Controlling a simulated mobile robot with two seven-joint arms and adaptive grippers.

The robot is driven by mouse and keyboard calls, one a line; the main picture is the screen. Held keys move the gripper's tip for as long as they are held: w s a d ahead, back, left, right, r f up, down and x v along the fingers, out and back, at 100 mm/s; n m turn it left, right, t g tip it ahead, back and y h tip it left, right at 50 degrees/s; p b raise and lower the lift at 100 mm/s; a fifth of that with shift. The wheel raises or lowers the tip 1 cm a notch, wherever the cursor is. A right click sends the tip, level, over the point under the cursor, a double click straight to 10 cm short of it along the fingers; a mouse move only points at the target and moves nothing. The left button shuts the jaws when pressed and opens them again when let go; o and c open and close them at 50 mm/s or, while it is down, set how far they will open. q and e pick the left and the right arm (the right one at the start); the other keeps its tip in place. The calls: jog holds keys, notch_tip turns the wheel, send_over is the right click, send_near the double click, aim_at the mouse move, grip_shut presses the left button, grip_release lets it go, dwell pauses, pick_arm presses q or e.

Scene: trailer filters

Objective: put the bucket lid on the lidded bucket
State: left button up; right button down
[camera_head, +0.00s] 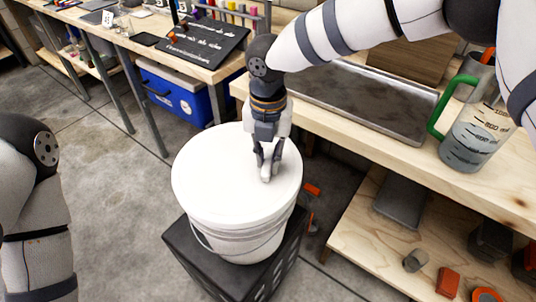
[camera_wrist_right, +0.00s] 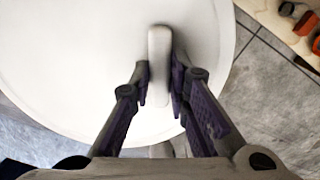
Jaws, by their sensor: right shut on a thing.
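The white bucket lid (camera_head: 215,172) covers the top of the white lidded bucket (camera_head: 240,245), roughly in line with its rim. I cannot tell whether it is fully pressed down. The bucket stands upright with its wire handle hanging at the front. My right gripper (camera_head: 267,170) points down over the lid's right half, shut on its upright white grip. In the right wrist view the two fingers (camera_wrist_right: 160,85) flank the grip, and the lid (camera_wrist_right: 75,75) fills much of the picture. My left arm shows at the left edge of the head view, but its gripper is outside it.
The bucket stands on a black crate (camera_head: 190,255). A wooden workbench at the right holds a metal tray (camera_head: 350,98) and a measuring jug (camera_head: 470,138) with a green handle. A blue cooler (camera_head: 175,95) sits under the back bench. The floor at the left is clear.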

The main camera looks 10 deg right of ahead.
jog(key=shift+f, duration=0.5)
dwell(0.3)
jog(key=shift+f, duration=0.35)
dwell(1.0)
jog(key=c, duration=1.4)
grip_release()
jog(key=shift+c, duration=0.2)
jog(key=shift+o, duration=0.5)
jog(key=o, duration=0.4)
jog(key=shift+r+p, duration=0.8)
jog(key=shift+r, duration=2.7)
pick_arm(q)
jog(key=shift+w+r+t, duration=0.4)
jog(key=shift+w+r, duration=0.65)
jog(key=shift+w, duration=0.1)
